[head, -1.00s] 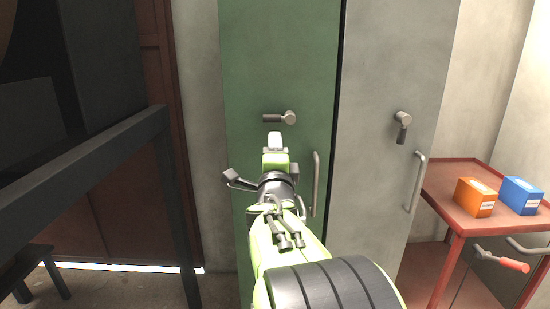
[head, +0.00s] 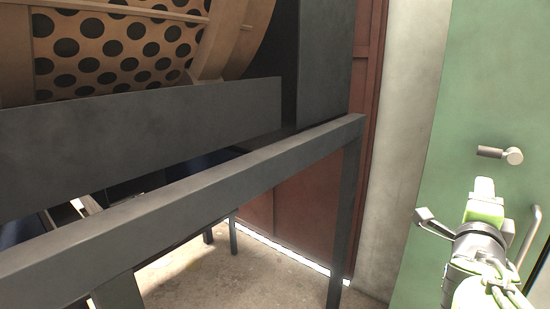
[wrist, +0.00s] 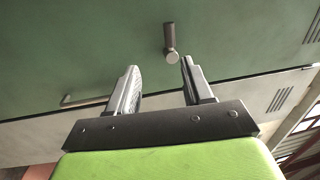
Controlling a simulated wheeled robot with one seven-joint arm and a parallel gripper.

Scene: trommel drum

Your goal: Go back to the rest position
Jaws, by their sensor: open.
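My gripper (head: 483,190) shows at the right edge of the head view, in front of a tall green door (head: 475,80). In the wrist view my gripper (wrist: 161,78) has its two fingers wide apart with nothing between them. The door's dark turn handle (head: 497,154) lies level, just above my gripper in the head view. In the wrist view the turn handle (wrist: 170,40) shows beyond the fingertips, apart from them.
A dark steel frame (head: 200,215) with a rail and legs fills the left and middle of the head view. Behind it is the perforated drum (head: 120,50). A red-brown panel (head: 365,100) and pale wall (head: 405,130) stand between frame and green door. Bare floor (head: 215,275) shows below.

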